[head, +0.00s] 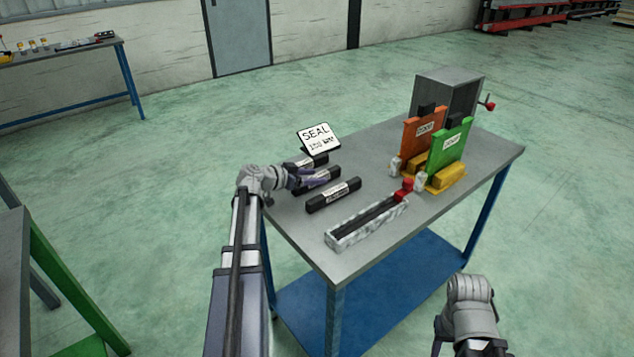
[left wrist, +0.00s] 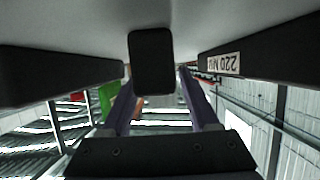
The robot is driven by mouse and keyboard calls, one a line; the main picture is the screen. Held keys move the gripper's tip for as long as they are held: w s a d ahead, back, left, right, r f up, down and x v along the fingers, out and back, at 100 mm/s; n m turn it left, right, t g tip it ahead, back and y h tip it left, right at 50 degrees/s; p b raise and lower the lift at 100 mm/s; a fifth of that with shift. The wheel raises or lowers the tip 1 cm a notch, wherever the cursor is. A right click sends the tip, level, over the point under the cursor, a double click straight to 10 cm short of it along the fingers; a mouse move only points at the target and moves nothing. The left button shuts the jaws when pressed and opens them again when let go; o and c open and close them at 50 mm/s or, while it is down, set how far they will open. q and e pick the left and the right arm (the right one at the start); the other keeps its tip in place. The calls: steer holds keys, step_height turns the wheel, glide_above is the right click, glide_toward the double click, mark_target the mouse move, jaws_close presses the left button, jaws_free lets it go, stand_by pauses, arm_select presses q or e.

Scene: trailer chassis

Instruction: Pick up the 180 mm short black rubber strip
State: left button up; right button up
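Three black strips with white labels lie in a row on the table: a front one (head: 333,195), a middle one (head: 326,177) and a back one (head: 318,160) by the SEAL sign. Their labels are too small to read in the head view. My left gripper (head: 303,179) is at the left end of the middle strip. In the left wrist view its fingers (left wrist: 155,100) stand apart, either side of the strip's dark end (left wrist: 152,62). The right-hand strip there (left wrist: 265,52) reads 220 MM, upside down. My right gripper (head: 450,340) is low, off the table's front; its fingers barely show.
A SEAL sign (head: 319,139) stands behind the strips. A long pale tray (head: 345,237) with a dark channel lies in front. Orange (head: 410,140) and green (head: 437,158) panels on yellow blocks and a grey box (head: 462,97) stand at the right. Bare tabletop (head: 290,218) lies front left.

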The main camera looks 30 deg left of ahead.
arm_select(q)
jaws_close()
stand_by(0.3)
stand_by(0.4)
step_height(320, 180, up, 10)
steer(key=p, duration=1)
